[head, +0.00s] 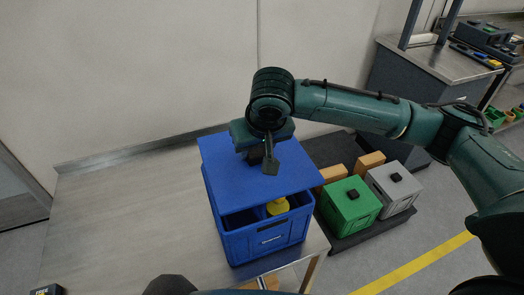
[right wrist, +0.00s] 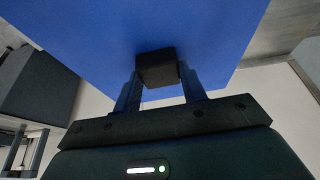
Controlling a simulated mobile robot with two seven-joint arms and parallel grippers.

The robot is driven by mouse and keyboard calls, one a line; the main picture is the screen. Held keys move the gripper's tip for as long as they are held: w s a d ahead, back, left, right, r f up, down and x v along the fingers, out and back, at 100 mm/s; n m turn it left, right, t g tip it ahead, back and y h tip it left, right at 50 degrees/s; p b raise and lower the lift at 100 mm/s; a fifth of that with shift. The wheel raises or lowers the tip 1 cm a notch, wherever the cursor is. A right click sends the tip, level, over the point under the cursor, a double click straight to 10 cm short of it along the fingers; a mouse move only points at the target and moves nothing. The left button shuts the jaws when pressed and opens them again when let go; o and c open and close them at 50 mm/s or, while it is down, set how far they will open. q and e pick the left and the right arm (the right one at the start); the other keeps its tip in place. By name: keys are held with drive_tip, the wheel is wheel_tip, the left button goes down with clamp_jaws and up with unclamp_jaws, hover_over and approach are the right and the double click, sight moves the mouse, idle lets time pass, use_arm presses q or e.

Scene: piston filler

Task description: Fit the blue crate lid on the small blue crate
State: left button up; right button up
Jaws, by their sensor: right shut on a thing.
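The blue crate lid (head: 232,185) is a flat blue plate over the small blue crate (head: 265,241), set toward the back. The crate's front strip is uncovered and shows a yellow item (head: 278,206) inside. My right gripper (head: 268,163) is above the lid. In the right wrist view its two fingers (right wrist: 157,82) are shut on the lid's black knob (right wrist: 157,66), and the lid's blue face (right wrist: 85,40) fills the upper part. Whether the lid touches the crate's rear rim is hidden. My left gripper is not in view.
The crate stands at the right end of a metal table (head: 120,225) whose left part is largely clear. To the right, on a dark low platform, are a green box (head: 346,212) and a grey box (head: 397,196) with black knobs, and tan blocks (head: 370,161).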

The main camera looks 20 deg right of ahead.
sight(255, 163)
drive_tip(key=shift+w+a, duration=0.15)
drive_tip(key=shift+w, duration=0.05)
drive_tip(key=shift+f, duration=0.1)
drive_tip(key=shift+f+b, duration=0.65)
drive_tip(key=shift+b, duration=0.4)
drive_tip(key=shift+f+b, duration=0.9)
drive_tip(key=shift+b, duration=0.1)
drive_tip(key=shift+f+b, duration=0.8)
drive_tip(key=shift+b, duration=0.2)
drive_tip(key=shift+f, duration=0.15)
use_arm(q)
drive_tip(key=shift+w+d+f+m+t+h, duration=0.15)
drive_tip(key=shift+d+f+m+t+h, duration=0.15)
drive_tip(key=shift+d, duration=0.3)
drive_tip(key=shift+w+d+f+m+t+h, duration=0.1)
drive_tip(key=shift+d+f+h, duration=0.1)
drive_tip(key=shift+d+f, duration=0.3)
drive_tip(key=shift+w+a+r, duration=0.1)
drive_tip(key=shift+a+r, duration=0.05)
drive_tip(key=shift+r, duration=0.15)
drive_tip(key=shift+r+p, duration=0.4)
drive_tip(key=shift+p, duration=0.05)
